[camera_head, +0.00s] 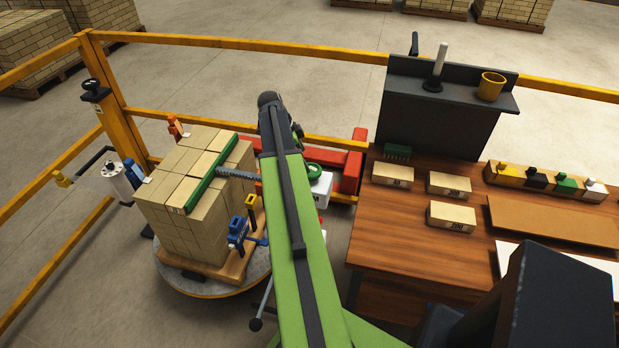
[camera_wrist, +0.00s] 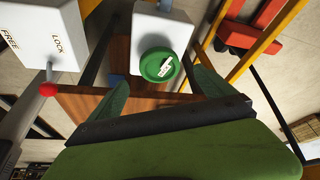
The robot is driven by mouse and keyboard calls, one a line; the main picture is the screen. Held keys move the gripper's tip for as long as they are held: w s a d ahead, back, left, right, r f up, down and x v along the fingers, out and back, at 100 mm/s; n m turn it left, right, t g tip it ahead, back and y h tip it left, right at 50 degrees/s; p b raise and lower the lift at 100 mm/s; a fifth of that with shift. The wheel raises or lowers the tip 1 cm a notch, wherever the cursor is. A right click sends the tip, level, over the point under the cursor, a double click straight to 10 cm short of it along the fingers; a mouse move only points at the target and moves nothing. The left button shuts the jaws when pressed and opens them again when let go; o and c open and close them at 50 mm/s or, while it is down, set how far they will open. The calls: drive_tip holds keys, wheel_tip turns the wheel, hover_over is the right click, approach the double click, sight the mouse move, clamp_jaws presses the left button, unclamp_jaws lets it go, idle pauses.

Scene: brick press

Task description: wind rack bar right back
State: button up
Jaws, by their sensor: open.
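The grey toothed rack bar (camera_head: 237,174) runs level from a long green bar (camera_head: 212,174) lying across the top of the brick stack to a white housing (camera_head: 320,188). A green round wheel (camera_head: 313,169) sits at this housing, partly hidden by my arm. In the wrist view, the green wheel (camera_wrist: 164,65) shows a small white label on its face, in front of the white housing (camera_wrist: 160,25). My gripper (camera_wrist: 160,76) is open, with one green finger on each side of the wheel's lower part. I cannot tell whether they touch it.
A white box (camera_wrist: 38,35) marked FREE and LOCK has a lever with a red ball (camera_wrist: 48,89) near LOCK. The brick stack (camera_head: 190,220) stands on a round turntable (camera_head: 215,287). A wooden bench (camera_head: 410,245) with loose bricks stands right. Yellow rails (camera_head: 230,43) run behind.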

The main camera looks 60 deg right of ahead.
sight(311, 174)
drive_tip(key=b+x, duration=0.4)
drive_tip(key=x, duration=0.2)
drive_tip(key=shift+d+f+b, duration=0.1)
drive_tip(key=shift+f+b, duration=0.2)
drive_tip(key=shift+f, duration=0.05)
drive_tip(key=shift+r, duration=0.1)
drive_tip(key=c, duration=1.3)
drive_tip(key=shift+d, duration=0.1)
drive_tip(key=shift+c, duration=0.3)
